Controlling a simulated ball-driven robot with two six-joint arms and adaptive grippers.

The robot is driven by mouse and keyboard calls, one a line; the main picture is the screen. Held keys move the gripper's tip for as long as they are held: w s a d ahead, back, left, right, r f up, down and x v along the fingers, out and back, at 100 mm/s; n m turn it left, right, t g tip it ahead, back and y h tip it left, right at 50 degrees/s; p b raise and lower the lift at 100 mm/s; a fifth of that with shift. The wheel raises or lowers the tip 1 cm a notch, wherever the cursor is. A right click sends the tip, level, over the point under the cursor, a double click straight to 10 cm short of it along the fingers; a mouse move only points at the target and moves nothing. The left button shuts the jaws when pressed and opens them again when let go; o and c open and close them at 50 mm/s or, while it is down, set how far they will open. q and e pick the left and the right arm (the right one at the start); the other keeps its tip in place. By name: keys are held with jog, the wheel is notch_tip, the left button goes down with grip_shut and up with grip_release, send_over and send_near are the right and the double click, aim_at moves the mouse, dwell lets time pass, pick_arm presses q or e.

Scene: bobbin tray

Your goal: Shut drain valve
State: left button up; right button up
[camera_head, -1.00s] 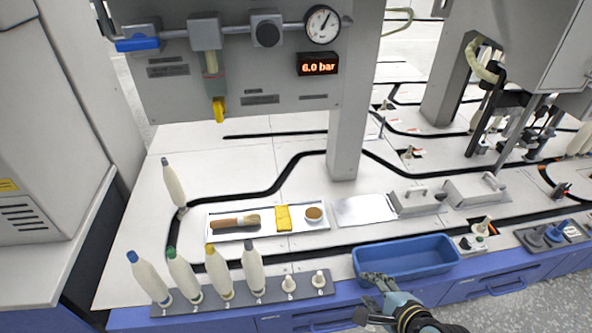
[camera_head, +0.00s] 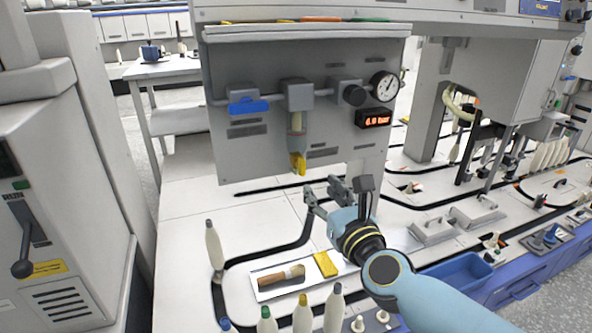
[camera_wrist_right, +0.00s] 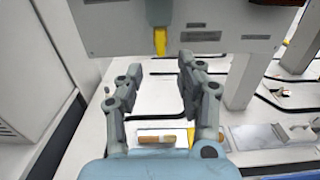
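The drain valve's yellow handle (camera_head: 298,164) hangs down below the clear filter bowl (camera_head: 297,124) on the grey air panel (camera_head: 240,160). In the right wrist view the yellow handle (camera_wrist_right: 160,41) shows at the top centre, beyond the fingertips. My right gripper (camera_head: 328,191) is raised in front of the panel, below and to the right of the handle. It is open and empty, its fingers apart in the right wrist view (camera_wrist_right: 158,70), with nothing between them touching. My left gripper is not in view.
A blue lever (camera_head: 248,106), a regulator knob (camera_head: 354,95), a gauge (camera_head: 385,86) and a red display (camera_head: 374,118) sit on the panel. Below are a white tray (camera_head: 290,291) with a brush, upright bobbins (camera_head: 214,246) and a blue bin (camera_head: 462,274).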

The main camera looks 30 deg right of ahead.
aim_at(304, 167)
jog(key=x, duration=0.9)
jog(key=shift+w, duration=0.1)
grip_shut()
